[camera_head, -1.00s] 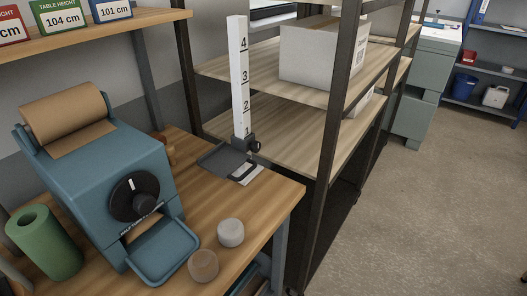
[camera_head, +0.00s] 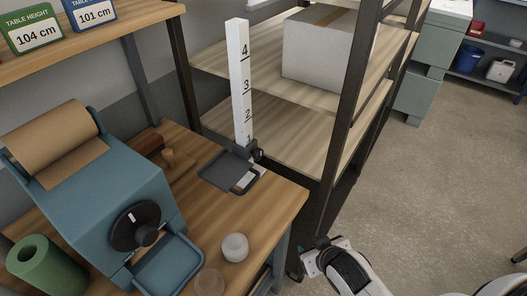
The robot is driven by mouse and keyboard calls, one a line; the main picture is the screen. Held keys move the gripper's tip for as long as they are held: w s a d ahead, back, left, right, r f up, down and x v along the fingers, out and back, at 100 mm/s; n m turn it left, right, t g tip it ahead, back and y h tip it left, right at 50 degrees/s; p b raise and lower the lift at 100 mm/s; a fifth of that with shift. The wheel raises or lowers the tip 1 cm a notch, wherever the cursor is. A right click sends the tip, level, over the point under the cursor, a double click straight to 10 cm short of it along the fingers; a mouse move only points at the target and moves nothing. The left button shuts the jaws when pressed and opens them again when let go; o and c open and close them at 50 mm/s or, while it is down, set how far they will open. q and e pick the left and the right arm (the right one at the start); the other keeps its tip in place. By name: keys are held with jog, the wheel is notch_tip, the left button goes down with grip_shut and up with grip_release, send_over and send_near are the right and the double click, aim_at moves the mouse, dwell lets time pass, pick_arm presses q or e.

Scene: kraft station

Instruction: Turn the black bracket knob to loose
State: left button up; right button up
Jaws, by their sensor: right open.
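A small black bracket knob (camera_head: 257,155) sits on the right side of the dark bracket (camera_head: 242,151) at the foot of a white upright post (camera_head: 239,85) marked with numbers. A dark grey tray (camera_head: 222,172) extends from the bracket over the wooden table. My right gripper (camera_head: 312,256) is at the bottom right, past the table's right edge. It is open and apart from the knob, below and to the right of it in the picture. The gap between its fingers is hard to make out. My left gripper is not in view.
A blue dispenser (camera_head: 85,195) with a larger black dial (camera_head: 135,226) and a brown paper roll stands at left. A green roll (camera_head: 45,265) and a whitish round piece (camera_head: 235,247) are near the front. A shelf rack (camera_head: 347,110) stands close behind the post.

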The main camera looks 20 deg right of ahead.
jog(key=w+d+r+t+y, duration=0.1)
jog(key=w+d+r+t, duration=0.1)
jog(key=w+r+t, duration=0.5)
jog(key=n+y, duration=0.7)
jog(key=y, duration=0.4)
send_near(261, 155)
jog(key=shift+g, duration=0.4)
jog(key=p+x, duration=0.1)
jog(key=x, duration=0.2)
jog(key=p+x, duration=0.1)
jog(key=x, duration=0.2)
jog(key=p+x, duration=0.1)
jog(key=x, duration=0.2)
jog(key=shift+w+r, duration=0.1)
jog(key=shift+r, duration=0.25)
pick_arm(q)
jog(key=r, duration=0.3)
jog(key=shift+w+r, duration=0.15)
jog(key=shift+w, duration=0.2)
pick_arm(e)
jog(key=c, duration=0.9)
